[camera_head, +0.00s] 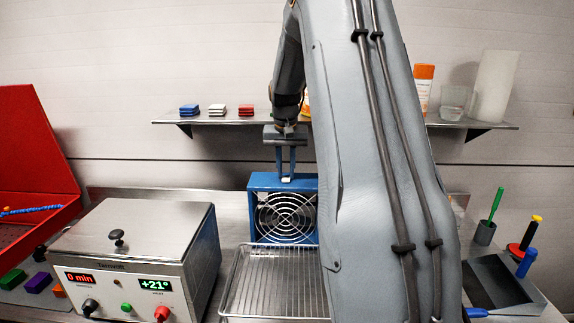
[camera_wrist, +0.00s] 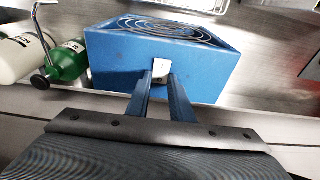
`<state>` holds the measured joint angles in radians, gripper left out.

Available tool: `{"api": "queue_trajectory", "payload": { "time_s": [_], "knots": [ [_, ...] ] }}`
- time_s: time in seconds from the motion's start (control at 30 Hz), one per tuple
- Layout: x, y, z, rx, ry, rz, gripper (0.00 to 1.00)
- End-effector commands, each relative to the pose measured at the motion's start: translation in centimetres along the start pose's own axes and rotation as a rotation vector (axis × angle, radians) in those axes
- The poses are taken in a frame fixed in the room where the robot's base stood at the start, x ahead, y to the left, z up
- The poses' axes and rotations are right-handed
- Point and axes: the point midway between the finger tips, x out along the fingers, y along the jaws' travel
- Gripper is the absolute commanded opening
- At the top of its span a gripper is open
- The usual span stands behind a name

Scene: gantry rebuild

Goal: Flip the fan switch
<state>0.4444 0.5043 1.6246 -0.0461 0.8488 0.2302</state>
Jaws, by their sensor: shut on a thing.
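The blue fan box (camera_head: 265,182) stands on the steel bench behind a wire rack tray, with its round wire grille (camera_head: 285,216) facing the head camera. A small white switch (camera_head: 286,180) sits at its top edge; in the wrist view the switch (camera_wrist: 161,68) is on the blue face turned to the wrist camera. My gripper (camera_head: 286,176) reaches down to it from above. In the wrist view, the blue fingertips (camera_wrist: 161,76) are shut on the switch, one on each side. The lower part of the switch is partly hidden between the fingers.
A steel bath (camera_head: 133,228) with dials and displays stands at left, beside a red bin (camera_head: 35,155). The wire rack tray (camera_head: 275,280) lies in front of the fan. A wall shelf (camera_head: 225,119) runs behind my arm.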

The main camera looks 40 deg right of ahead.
Motion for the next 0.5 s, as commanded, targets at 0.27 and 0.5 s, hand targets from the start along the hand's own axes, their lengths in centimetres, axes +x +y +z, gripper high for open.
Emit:
{"api": "queue_trajectory", "payload": {
  "time_s": [0.27, 0.5],
  "knots": [
    [0.06, 0.02, -0.1, 0.0, -0.037, 0.0, 0.0],
    [0.06, 0.01, -0.09, 0.0, -0.036, -0.001, 0.3]
  ]
}}
